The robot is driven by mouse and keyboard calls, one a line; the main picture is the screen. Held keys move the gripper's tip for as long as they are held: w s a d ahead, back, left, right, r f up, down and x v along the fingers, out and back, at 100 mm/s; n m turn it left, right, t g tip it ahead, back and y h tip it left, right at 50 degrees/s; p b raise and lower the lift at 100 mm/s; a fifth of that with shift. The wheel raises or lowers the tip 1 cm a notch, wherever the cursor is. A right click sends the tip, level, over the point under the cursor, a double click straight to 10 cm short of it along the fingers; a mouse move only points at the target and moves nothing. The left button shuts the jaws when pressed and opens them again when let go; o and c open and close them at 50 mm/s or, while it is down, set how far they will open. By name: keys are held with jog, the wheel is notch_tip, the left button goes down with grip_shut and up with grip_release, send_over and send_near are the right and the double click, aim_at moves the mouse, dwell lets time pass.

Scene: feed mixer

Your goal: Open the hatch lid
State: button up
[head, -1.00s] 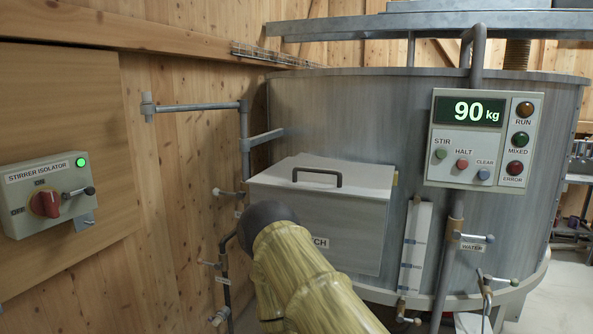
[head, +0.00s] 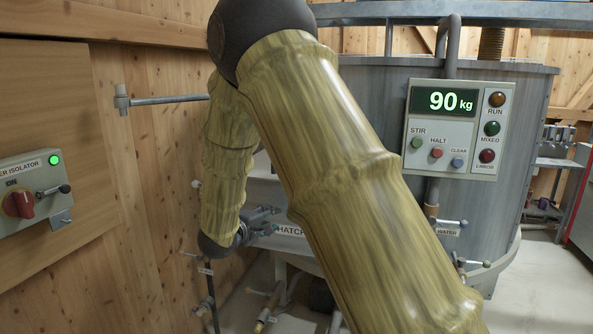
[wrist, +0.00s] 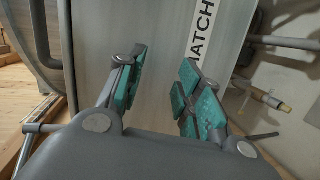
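The hatch is mostly hidden behind my arm in the head view. A strip of its pale box (head: 264,192) and part of its front label (head: 290,231) show between my arm links. Its lid and dark handle cannot be made out now. My gripper (head: 262,214) is beside the front of the hatch, near the label. In the wrist view, the pale hatch front (wrist: 160,25) with its sideways label fills the middle. My gripper (wrist: 164,68) has its teal-padded fingers apart, facing this front, with nothing between them. I cannot tell whether it touches.
The control panel (head: 457,128) reads 90 kg on the tank (head: 510,215). The stirrer isolator (head: 35,190), with a green light lit, is on the left wooden wall. A bracket pipe (head: 165,100) juts from that wall. Pipes and valves (head: 270,308) sit below the hatch.

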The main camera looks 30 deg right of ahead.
notch_tip(320, 180, up, 17)
jog(key=d+g+h, duration=0.1)
jog(key=g+h, duration=0.1)
jog(key=g, duration=0.1)
jog(key=shift+m, duration=0.3)
jog(key=x, duration=0.3)
jog(key=p+x, duration=0.1)
jog(key=x, duration=0.3)
jog(key=p+x, duration=0.1)
jog(key=x, duration=0.2)
jog(key=shift+s+d+f, duration=0.25)
jog(key=shift+d+f, duration=0.15)
jog(key=shift+d, duration=0.05)
jog(key=shift+c, duration=0.3)
grip_shut()
